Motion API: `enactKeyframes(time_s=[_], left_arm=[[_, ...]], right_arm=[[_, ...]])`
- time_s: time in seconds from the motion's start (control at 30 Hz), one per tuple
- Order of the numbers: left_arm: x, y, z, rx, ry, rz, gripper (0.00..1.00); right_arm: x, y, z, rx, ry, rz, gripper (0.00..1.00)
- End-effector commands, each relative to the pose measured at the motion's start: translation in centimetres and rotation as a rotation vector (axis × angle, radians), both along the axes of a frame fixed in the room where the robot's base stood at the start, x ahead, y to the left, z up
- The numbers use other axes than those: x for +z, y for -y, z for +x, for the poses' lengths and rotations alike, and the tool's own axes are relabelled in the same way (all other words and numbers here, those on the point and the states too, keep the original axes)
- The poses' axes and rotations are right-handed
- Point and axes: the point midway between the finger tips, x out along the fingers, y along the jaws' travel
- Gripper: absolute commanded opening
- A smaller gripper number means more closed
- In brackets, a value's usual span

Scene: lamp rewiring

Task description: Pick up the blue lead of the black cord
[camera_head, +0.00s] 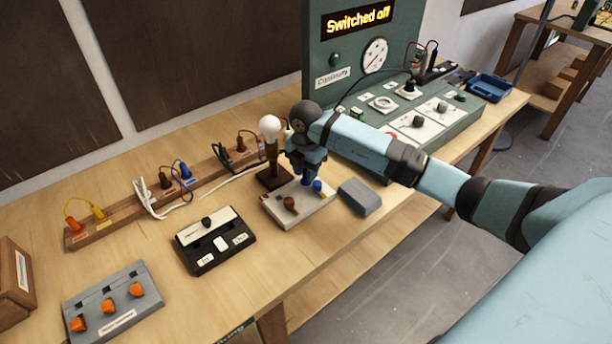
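A wooden rack (207,178) runs along the back of the bench with coloured plugs on it. A blue plug (184,170) stands near its middle beside a brown plug (165,181), with dark and white wires nearby; I cannot tell clearly which cord each belongs to. Another dark wire (225,156) and a brown plug (240,144) are at the rack's right end. My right gripper (311,181) points down over a pale block (285,217) with a brown knob and a blue part, right of the rack. Its fingertips are too small and dark to read. My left gripper is out of view.
A lamp with a white bulb (270,127) stands just left of my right gripper. A black switch box (215,241), a grey box with orange knobs (113,303) and a grey-blue block (359,197) lie in front. A green test console (440,115) reads "Switched off".

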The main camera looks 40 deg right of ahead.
Motion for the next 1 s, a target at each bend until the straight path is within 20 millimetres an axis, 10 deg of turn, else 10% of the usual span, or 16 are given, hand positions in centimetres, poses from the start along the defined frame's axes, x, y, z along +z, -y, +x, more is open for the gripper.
enactKeyframes(time_s=[0.3,0.47,1.0], left_arm=[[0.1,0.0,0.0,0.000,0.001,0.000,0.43],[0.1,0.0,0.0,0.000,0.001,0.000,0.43],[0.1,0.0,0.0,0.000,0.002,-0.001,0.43]], right_arm=[[-1.5,0.1,0.0,0.000,0.001,-0.001,0.31],[-1.5,0.1,0.0,0.000,0.001,-0.001,0.00],[0.4,0.1,0.1,-0.001,0.004,-0.002,0.00]])
